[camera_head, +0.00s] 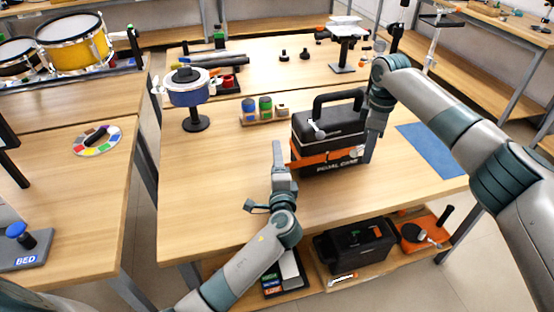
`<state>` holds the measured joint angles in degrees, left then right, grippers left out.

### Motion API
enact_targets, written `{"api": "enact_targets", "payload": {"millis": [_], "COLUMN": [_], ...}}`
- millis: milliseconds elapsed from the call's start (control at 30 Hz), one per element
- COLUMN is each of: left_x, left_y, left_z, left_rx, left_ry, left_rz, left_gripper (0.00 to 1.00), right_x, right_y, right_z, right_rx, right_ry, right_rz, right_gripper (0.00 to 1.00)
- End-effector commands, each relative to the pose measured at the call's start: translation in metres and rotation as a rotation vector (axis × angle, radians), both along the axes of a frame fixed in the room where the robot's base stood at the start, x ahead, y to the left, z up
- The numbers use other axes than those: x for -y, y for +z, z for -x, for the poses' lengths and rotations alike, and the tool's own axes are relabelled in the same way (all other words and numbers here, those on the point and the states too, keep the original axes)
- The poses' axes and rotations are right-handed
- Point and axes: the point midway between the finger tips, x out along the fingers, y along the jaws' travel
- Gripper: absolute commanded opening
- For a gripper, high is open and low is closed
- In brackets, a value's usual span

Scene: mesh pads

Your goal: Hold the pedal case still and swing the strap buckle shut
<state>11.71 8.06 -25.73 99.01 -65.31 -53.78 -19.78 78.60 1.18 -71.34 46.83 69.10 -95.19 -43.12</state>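The black pedal case (312,125) stands on the wooden table, with a carry handle on its lid and "PEDAL CASE" lettering low on its front. An orange strap (312,160) runs across the front. A small silvery part, which may be the buckle (317,130), shows at the lid's front edge. My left gripper (278,150) points away from me, just left of the case, apparently apart from it. My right gripper (368,152) points down at the case's right front edge and hides part of it. I cannot tell whether it touches, nor the finger gap of either gripper.
A blue mat (432,150) lies right of the case. A small rack of jars (266,120) and a blue drum-like pad on a stand (188,97) are to the left. The lower shelf holds a black box (355,250). The table's front left is clear.

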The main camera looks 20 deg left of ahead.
Motion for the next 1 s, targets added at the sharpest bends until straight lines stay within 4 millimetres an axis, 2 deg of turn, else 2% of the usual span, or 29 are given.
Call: {"api": "enact_targets", "payload": {"millis": [33,367,533,767,1000], "left_x": [0.0,0.0,0.0,0.0,0.0], "left_y": [-0.005,-0.005,-0.005,-0.005,-0.006], "left_z": [0.001,0.001,0.001,0.001,0.001], "left_rx": [-0.009,-0.009,-0.009,-0.009,-0.009], "left_ry": [0.0,0.0,0.0,0.0,0.0], "left_rz": [0.001,0.001,0.001,0.001,0.001], "left_gripper": [0.0,0.0,0.0,0.0,0.0], "right_x": [0.0,0.0,0.0,0.0,0.0], "right_y": [0.0,0.001,0.01,0.041,0.084], "right_z": [0.0,0.0,0.0,0.0,0.001], "right_rx": [0.0,0.001,0.002,0.003,0.003], "right_ry": [0.0,0.0,0.0,0.001,0.0], "right_rz": [0.0,0.0,-0.001,-0.001,-0.002], "right_gripper": [0.2,0.2,0.2,0.2,0.2]}}
